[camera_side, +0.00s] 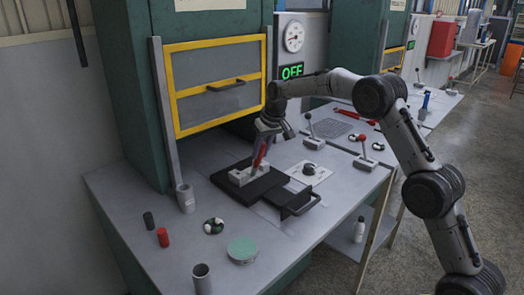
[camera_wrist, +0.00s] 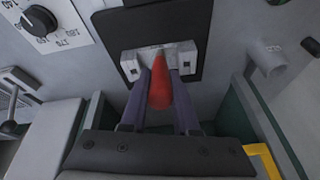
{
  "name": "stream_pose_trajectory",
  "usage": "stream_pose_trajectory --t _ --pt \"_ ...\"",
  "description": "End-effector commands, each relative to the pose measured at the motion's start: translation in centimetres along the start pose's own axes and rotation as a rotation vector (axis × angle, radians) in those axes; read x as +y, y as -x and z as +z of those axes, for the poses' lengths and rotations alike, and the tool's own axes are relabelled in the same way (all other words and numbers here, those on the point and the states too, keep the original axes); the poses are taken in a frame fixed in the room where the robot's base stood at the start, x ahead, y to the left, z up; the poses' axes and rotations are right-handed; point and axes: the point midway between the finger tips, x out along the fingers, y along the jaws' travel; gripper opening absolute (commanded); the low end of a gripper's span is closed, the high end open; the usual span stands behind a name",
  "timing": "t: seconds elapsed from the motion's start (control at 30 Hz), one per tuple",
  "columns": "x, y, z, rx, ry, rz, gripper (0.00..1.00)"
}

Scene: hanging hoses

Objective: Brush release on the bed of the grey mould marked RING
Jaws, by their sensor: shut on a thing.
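A light grey mould (camera_side: 243,176) sits on a black plate (camera_side: 268,184) on the bench, below the press opening. In the wrist view the mould (camera_wrist: 128,63) shows as pale blocks at the top middle; I cannot read any marking on it. My gripper (camera_side: 262,160) points down over the mould, tilted. It is shut on a red-handled tool (camera_wrist: 161,90), which seems to be the brush. The red also shows between the fingers in the side view. The tool's lower end is at the mould; its bristles and the mould's bed are hidden, so contact cannot be told.
The yellow-framed guard (camera_side: 215,86) is raised above. A dial plate (camera_side: 309,171) and a lever (camera_side: 313,140) stand to the right.

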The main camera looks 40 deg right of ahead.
Motion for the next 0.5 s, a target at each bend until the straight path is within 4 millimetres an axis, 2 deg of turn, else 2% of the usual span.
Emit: stream_pose_trajectory --t 0.5 --pt "-0.81 -0.19 0.35 -0.005 0.001 -0.001 0.00"
